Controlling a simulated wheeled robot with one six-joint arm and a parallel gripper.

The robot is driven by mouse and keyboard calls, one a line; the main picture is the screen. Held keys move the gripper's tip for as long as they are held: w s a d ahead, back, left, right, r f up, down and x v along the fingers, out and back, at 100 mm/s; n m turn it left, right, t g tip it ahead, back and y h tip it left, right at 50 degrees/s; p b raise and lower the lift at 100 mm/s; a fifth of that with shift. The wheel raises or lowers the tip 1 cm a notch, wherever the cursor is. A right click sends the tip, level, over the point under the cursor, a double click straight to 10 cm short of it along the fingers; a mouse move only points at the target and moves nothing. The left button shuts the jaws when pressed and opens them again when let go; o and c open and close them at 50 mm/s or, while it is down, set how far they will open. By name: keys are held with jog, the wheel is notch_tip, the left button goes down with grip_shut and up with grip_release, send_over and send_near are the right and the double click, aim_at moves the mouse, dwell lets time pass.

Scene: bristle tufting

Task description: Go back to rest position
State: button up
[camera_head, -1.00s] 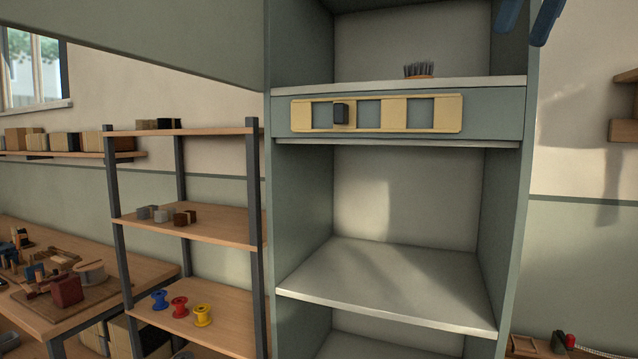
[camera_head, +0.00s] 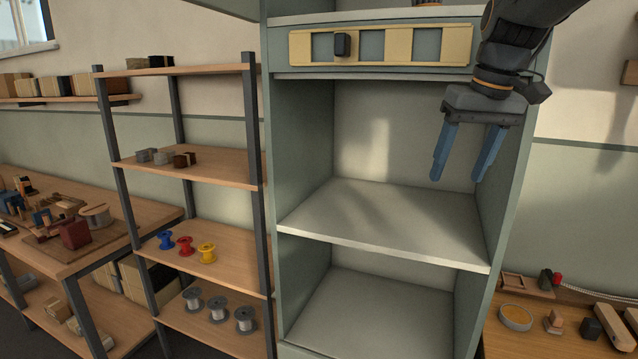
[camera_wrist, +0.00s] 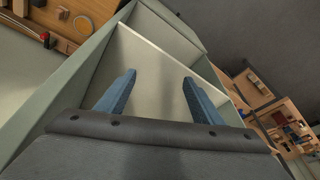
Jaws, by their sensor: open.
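My gripper (camera_head: 462,178) hangs at the upper right in the head view, fingers pointing down, in front of the grey-green cabinet. Its two blue fingers are apart with nothing between them. The wrist view also shows both fingers (camera_wrist: 158,82) apart and empty, with a pale cabinet shelf behind them. The cabinet (camera_head: 297,165) has bare middle and lower shelves. A yellow slotted rail (camera_head: 399,46) with a dark sliding block (camera_head: 342,45) runs along its upper front. The brush above the rail is mostly cut off by the top edge.
A wooden rack (camera_head: 205,162) to the left holds blue, red and yellow spools (camera_head: 185,246) and several grey spools below. A workbench (camera_head: 140,228) with tools is farther left. A low table (camera_head: 500,340) with small items stands at the lower right. The space below my gripper looks clear.

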jog(key=s+a+f+b, duration=0.1)
jog(key=s+f, duration=0.3)
jog(key=f, duration=0.7)
jog(key=s+a+f+g+b, duration=0.1)
jog(key=s+f, duration=0.4)
jog(key=f, duration=0.6)
jog(key=s+a+f+m+b, duration=0.1)
jog(key=s+a+f+b, duration=0.2)
jog(key=f, duration=0.9)
jog(key=shift+s+a+g+h, duration=0.3)
jog(key=shift+s+a+h, duration=0.1)
jog(key=shift+s+a, duration=0.65)
jog(key=shift+c, duration=0.2)
